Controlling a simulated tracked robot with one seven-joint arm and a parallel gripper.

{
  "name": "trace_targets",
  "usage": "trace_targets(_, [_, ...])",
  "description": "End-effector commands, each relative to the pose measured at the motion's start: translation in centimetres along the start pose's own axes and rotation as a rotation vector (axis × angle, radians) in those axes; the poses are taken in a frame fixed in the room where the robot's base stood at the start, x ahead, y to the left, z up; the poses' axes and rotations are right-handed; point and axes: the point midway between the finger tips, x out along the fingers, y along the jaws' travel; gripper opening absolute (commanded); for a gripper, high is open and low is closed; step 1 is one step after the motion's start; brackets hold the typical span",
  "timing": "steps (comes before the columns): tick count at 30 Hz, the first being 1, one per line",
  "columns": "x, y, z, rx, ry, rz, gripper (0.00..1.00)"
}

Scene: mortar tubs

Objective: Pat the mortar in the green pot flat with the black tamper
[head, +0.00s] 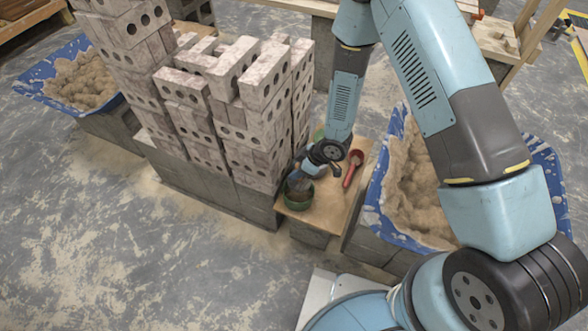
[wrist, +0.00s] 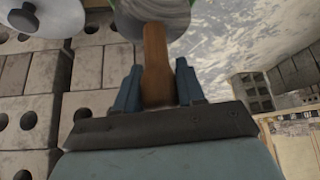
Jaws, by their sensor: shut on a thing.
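The green pot (head: 299,192) stands on a wooden board in the head view. My gripper (head: 302,172) is just above its opening. In the wrist view my gripper (wrist: 158,88) is shut on the brown wooden handle of a tool (wrist: 155,62). A grey round surface shows at the handle's far end; I cannot tell whether it is the tool's head. No black shows on this tool, so I cannot confirm it is the black tamper. The mortar inside the green pot is mostly hidden, and I cannot tell whether the tool touches it.
A red ladle (head: 353,168) lies on the wooden board (head: 325,208) right of the pot. A tall brick stack (head: 240,130) stands close left. Blue tubs of mortar stand at far left (head: 45,98) and right (head: 375,215). The floor at front left is clear.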

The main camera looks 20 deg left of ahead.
Motion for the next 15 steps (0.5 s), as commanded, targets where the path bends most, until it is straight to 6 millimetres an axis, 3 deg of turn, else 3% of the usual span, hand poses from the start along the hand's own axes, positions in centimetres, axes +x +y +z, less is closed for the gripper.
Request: trace_targets(15, [2.4, -0.4, 1.2, -0.012, -0.001, -0.009, 0.10])
